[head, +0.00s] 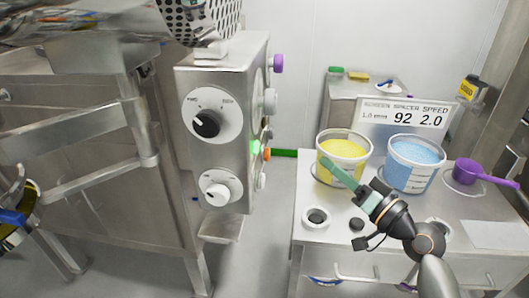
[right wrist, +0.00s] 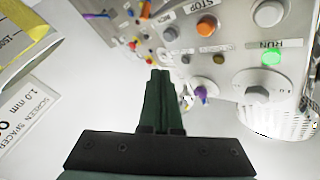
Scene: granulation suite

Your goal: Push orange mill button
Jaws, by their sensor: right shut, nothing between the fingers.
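The mill's steel control box (head: 221,150) stands left of centre in the head view. An orange button (head: 266,154) sticks out from its right side, just beside a lit green one (head: 255,147). In the right wrist view, an orange button (right wrist: 206,27) sits by the STOP label on the panel, and the green light (right wrist: 272,57) is by the RUN label. My right gripper (head: 325,162) is shut and empty, its green fingers pointing up and left. The fingertips (right wrist: 160,75) are apart from the panel, with a gap between. My left gripper is not clearly seen.
A steel bench on the right holds a yellow-filled tub (head: 343,158), a blue-filled tub (head: 414,163), a purple scoop (head: 467,171) and a display sign (head: 404,115). The right forearm is above the bench. Open floor lies between mill and bench.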

